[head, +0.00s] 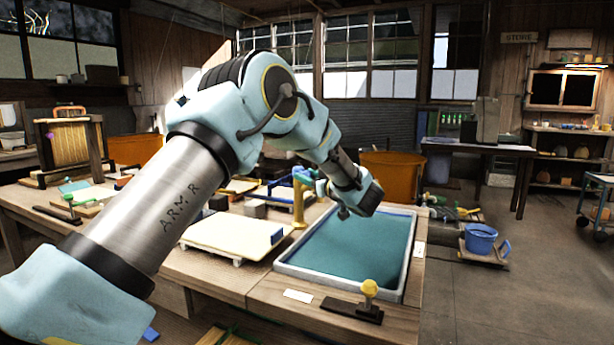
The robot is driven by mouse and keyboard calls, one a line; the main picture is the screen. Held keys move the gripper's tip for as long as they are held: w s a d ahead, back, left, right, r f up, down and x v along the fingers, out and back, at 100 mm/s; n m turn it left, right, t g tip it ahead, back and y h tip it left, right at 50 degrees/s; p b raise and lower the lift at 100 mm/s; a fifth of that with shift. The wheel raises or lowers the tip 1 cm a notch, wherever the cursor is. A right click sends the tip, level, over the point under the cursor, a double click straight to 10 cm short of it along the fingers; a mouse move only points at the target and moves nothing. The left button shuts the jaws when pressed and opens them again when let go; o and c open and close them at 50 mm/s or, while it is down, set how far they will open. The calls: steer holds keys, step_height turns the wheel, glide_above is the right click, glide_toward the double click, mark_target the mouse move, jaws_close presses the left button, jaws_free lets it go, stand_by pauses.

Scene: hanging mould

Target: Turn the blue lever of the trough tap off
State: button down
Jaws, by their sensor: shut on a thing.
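The trough tap (300,210) is a yellow upright post at the left rim of the grey-rimmed trough (408,250), which holds blue-green liquid. Its blue lever (301,173) shows at the top of the post. My gripper (318,186) is small here and partly hidden by the wrist. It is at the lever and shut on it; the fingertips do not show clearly. The exact angle of the lever cannot be told.
A yellow-knobbed dark fitting (369,290) stands at the trough's front edge. A cream sheet on a board (225,237) lies left of the tap. Orange tubs stand behind the bench.

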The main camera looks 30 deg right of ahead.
steer(key=shift+w+r, duration=0.1)
steer(key=shift+r, duration=0.05)
steer(key=c, duration=0.5)
jaws_free()
steer(key=s+b, duration=0.1)
steer(key=s, duration=1)
steer(key=shift+w, duration=0.1)
